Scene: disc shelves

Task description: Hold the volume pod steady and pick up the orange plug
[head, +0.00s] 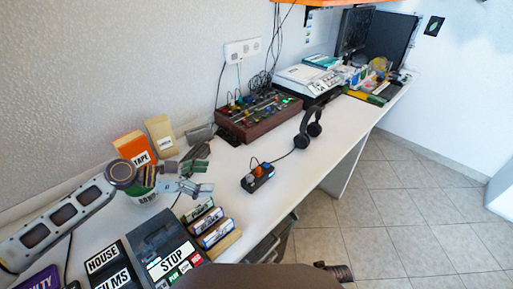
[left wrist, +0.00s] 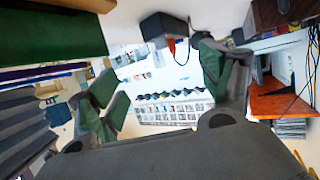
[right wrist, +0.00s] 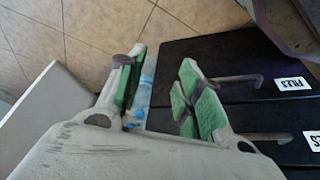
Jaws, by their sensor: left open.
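The small black pod (head: 258,184) sits on the white table near its front edge, with a white label on its front side. The orange plug (head: 254,162) shows at its top, among small pale and dark parts. In the left wrist view a dark box (left wrist: 163,27), seemingly the pod, has an orange piece (left wrist: 172,45) and a cable by it. My left gripper (head: 190,178) is open and empty, left of the pod and apart from it. My right gripper (right wrist: 160,95) is open with nothing held, low beside a black drawer unit; it touches neither pod nor plug.
Black drawers (right wrist: 210,60) border my right gripper.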

